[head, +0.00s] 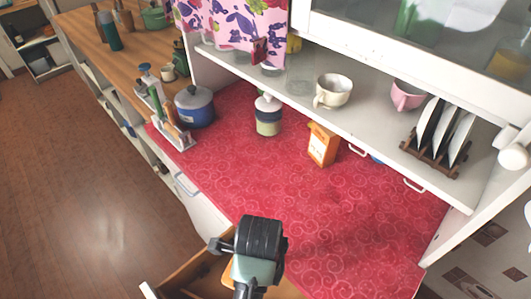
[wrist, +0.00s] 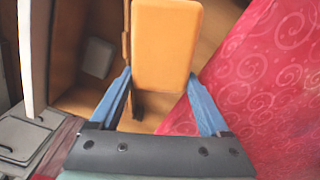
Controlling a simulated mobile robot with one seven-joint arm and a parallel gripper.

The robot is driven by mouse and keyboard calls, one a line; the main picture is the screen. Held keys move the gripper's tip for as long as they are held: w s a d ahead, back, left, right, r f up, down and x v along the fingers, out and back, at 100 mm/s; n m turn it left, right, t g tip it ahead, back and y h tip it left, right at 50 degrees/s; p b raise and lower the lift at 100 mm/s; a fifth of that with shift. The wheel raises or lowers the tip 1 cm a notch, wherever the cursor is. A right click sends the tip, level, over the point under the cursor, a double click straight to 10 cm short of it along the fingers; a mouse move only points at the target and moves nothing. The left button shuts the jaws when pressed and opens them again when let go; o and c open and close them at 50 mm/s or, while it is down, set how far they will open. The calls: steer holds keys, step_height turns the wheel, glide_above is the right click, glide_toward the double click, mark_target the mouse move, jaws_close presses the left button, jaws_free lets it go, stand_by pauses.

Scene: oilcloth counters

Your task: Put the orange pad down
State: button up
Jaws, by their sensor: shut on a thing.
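The orange pad (wrist: 167,45) is a flat, rounded rectangle. In the wrist view it sits between the two blue fingers of my gripper (wrist: 159,78), which is shut on it. The pad is over the open wooden drawer, close to the edge of the red oilcloth counter (wrist: 265,75). I cannot tell how high it is above the drawer.
The open drawer (head: 185,274) juts out at the front; a pale block (wrist: 97,57) lies inside it. An orange carton (head: 322,145), a lidded jar (head: 268,115) and a blue pot (head: 194,106) stand towards the back. The front right of the counter is clear.

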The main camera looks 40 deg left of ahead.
step_height(320, 180, down, 17)
steer(key=shift+r+b, duration=0.2)
steer(key=shift+b, duration=0.35)
steer(key=shift+f, duration=0.1)
steer(key=shift+s+f, duration=0.1)
steer(key=shift+f, duration=0.05)
steer(key=o, duration=1.2)
steer(key=shift+c, duration=0.2)
step_height(320, 180, up, 13)
steer(key=p, duration=0.1)
steer(key=shift+f, duration=0.2)
